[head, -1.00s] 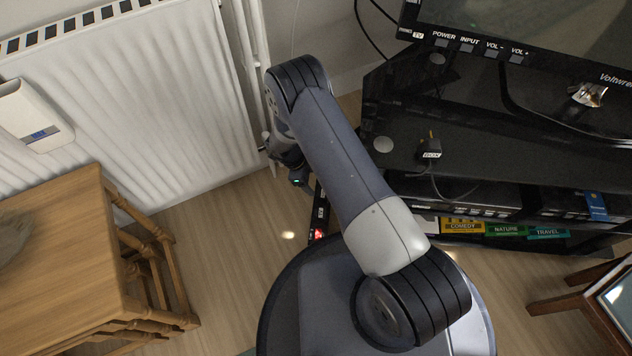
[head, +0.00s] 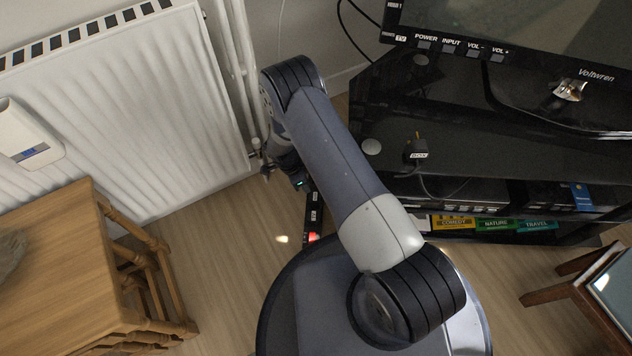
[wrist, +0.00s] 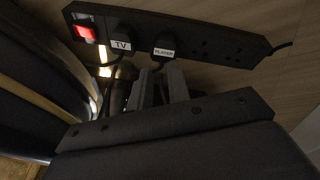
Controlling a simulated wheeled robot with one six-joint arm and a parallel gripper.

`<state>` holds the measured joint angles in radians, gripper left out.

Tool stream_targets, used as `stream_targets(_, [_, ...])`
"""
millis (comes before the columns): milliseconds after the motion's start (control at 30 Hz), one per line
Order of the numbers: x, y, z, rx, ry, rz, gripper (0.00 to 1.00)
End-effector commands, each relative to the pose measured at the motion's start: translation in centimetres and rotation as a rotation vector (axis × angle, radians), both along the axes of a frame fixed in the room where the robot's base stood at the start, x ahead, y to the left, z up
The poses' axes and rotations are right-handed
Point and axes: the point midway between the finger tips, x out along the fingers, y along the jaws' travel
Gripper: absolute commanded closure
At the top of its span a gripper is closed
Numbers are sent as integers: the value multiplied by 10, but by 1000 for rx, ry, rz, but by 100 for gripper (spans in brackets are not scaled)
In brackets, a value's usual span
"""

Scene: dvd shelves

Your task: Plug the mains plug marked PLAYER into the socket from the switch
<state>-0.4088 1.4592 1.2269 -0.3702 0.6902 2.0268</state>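A black socket strip (wrist: 215,46) lies on the floor, with a lit red switch (wrist: 86,33) at its left end in the wrist view. The strip also shows in the head view (head: 314,212), partly behind my arm. The plug marked TV (wrist: 121,45) sits at the socket nearest the switch. The plug marked PLAYER (wrist: 163,52) is at the second socket and looks flush with the strip; its pins are hidden. My gripper (wrist: 158,76) is just short of the PLAYER plug, fingers apart, with a gap between them. I cannot tell whether the fingertips touch the plug.
Sockets to the right of the PLAYER plug are empty. Another black plug (head: 417,151) lies on the TV stand (head: 470,150). A white radiator (head: 110,110) and a wooden table (head: 60,260) are to the left. Bare floor (head: 230,250) lies between table and strip.

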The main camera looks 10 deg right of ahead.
Motion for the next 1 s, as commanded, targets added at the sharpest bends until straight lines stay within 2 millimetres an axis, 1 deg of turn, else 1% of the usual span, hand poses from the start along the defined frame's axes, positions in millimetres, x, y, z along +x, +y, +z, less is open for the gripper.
stream_targets(33, [-1,-2,1,16,17,45,87])
stream_targets(200, [-3,-5,-1,70,70,225,100])
stream_targets(600, [-5,-12,-3,187,154,649,100])
stream_targets(1000, [-6,-21,-4,270,193,1080,100])
